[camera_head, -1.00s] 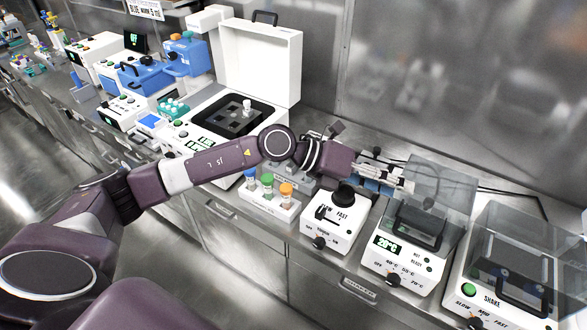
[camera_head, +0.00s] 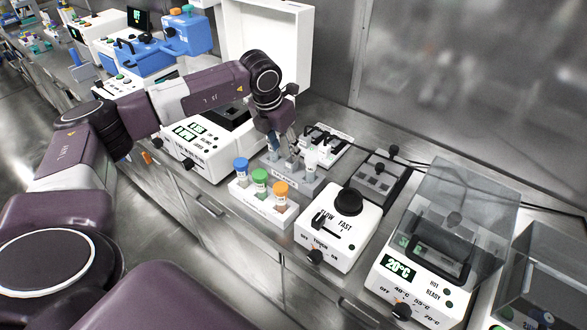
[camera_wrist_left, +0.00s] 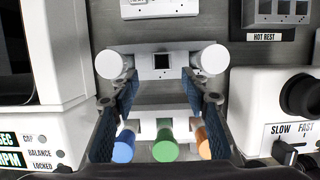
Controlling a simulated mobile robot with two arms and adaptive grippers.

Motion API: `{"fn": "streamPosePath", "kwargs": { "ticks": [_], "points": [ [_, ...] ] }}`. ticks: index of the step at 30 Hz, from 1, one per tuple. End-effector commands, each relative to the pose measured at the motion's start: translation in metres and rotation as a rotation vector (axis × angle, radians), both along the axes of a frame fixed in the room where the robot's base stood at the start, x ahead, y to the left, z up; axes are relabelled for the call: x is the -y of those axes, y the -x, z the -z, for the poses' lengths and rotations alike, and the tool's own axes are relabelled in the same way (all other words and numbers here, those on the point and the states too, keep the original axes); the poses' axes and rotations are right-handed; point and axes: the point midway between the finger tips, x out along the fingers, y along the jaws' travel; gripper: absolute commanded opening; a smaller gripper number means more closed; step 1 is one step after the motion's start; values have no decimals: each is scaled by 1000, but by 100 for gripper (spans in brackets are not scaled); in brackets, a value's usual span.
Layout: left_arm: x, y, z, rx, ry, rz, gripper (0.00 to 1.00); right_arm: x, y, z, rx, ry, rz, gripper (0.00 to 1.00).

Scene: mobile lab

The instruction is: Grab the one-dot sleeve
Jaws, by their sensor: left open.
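My left gripper (camera_head: 287,152) points down over the small grey-white rack (camera_head: 310,184) behind the coloured-cap vials. It is open, and its two fingers also show in the left wrist view (camera_wrist_left: 162,92). In that view two white round-topped pieces stand at the rack's ends, one on the left (camera_wrist_left: 111,66) and one on the right (camera_wrist_left: 213,59). A dark square opening lies between them, and nothing is between my fingers. No dot marks are readable, so I cannot tell which piece is the one-dot sleeve. My fingers partly hide the rack in the head view. My right gripper is not in view.
A white rack (camera_head: 259,208) holds vials with blue, green and orange caps in front. A speed-knob mixer (camera_head: 337,240) stands to the right, then a heater with a clear lid (camera_head: 428,285). An open-lidded white machine (camera_head: 193,155) stands to the left.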

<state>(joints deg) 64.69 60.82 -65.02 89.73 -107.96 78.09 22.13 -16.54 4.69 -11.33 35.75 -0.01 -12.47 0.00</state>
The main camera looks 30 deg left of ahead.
Motion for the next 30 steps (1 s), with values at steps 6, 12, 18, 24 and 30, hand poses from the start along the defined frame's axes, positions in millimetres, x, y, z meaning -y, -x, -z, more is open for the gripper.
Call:
{"fn": "streamPosePath", "kwargs": {
  "ticks": [6, 12, 18, 24, 30],
  "points": [
    [4, -12, 23, -3, 2, 3, 42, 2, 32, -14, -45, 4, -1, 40],
    [5, -21, 49, -2, 2, 2, 42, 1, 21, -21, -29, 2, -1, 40],
    [5, -22, 55, 1, 2, 3, 42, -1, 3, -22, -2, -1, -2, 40],
    [5, -22, 54, 1, 2, 3, 30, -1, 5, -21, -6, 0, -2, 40],
    [5, -22, 54, 1, 2, 3, 8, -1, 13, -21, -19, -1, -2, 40]
  ]
}}
